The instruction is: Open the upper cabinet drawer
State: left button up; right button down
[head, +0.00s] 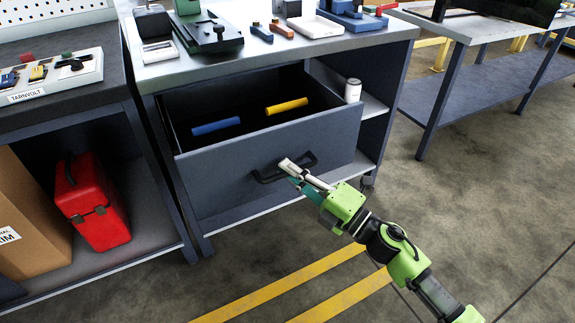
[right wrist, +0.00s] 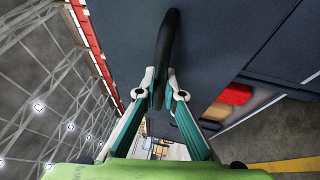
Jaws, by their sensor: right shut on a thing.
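The upper cabinet drawer (head: 270,158) is grey-blue and stands well out from the cabinet (head: 205,215), so its inside shows in the head view. A blue cylinder (head: 216,126) and a yellow cylinder (head: 287,106) lie in it. The black drawer handle (head: 268,178) is on the drawer front. My right gripper (head: 288,167) is shut on this handle. In the right wrist view, the fingers (right wrist: 159,88) close around the dark handle bar (right wrist: 168,45). My left gripper is not in view.
A white can (head: 353,90) stands on a side shelf right of the drawer. Tools and trays crowd the cabinet top (head: 275,52). A red case (head: 92,205) and a cardboard box (head: 30,225) sit in the left bench. The floor (head: 480,200) to the right is clear.

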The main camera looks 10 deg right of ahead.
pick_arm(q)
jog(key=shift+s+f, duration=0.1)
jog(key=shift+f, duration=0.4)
pick_arm(e)
jog(key=shift+s+d, duration=0.2)
jog(key=shift+s, duration=0.15)
jog(key=c, duration=2.4)
grip_release()
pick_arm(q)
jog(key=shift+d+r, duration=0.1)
pick_arm(e)
jog(key=shift+s, duration=0.1)
jog(key=v, duration=1.2)
